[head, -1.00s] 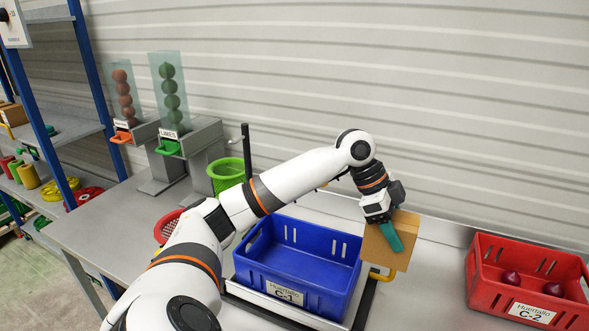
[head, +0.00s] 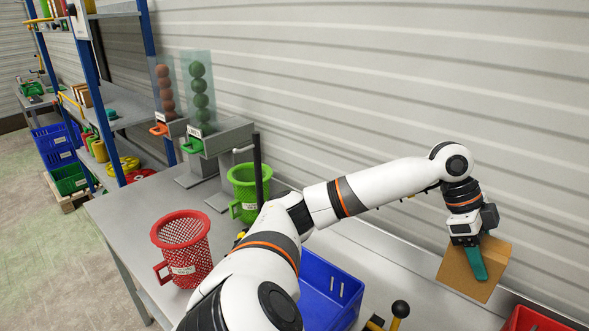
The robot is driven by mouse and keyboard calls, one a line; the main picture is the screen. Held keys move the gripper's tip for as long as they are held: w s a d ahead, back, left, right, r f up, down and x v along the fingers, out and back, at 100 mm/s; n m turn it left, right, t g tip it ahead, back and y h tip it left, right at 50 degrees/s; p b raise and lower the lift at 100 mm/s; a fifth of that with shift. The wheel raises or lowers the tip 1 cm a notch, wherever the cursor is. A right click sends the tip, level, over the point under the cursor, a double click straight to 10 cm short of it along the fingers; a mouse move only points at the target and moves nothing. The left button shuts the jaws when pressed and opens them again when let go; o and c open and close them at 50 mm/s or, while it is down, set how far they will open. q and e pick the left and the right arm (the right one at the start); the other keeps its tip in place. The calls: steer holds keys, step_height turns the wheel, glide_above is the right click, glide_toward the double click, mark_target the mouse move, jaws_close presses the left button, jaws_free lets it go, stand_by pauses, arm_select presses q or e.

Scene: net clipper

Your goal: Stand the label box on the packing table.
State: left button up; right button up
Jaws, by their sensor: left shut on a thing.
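The label box, a brown cardboard box (head: 462,272), is at the right in the head view. My left gripper (head: 478,262) is shut on it, with a green finger lying across its near face. The box is tilted, and I cannot tell whether its lower edge touches the surface. The grey packing table (head: 130,228) runs along the wall under my left arm. My right gripper is not in view.
A blue crate (head: 345,290) is partly hidden behind my arm. A red crate (head: 530,322) is cut off at the lower right. A red mesh basket (head: 182,250) and a green basket (head: 245,185) stand at the left. Dispensers with red and green balls (head: 200,95) stand behind them.

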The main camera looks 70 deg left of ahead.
mark_target(466, 282)
arm_select(q)
steer(key=f, duration=0.1)
steer(key=f+b, duration=0.1)
steer(key=f, duration=0.1)
steer(key=shift+w+f, duration=0.15)
steer(key=shift+w, duration=0.1)
steer(key=f+b, duration=0.2)
steer(key=s+f+b, duration=0.1)
steer(key=f, duration=0.1)
steer(key=shift+s+f+b, duration=0.1)
steer(key=shift+s+b, duration=0.1)
steer(key=shift+b, duration=0.15)
step_height(466, 282, down, 6)
steer(key=b, duration=0.4)
steer(key=shift+w+f, duration=0.25)
step_height(466, 282, down, 10)
steer(key=shift+p, duration=0.95)
steer(key=o, duration=1.2)
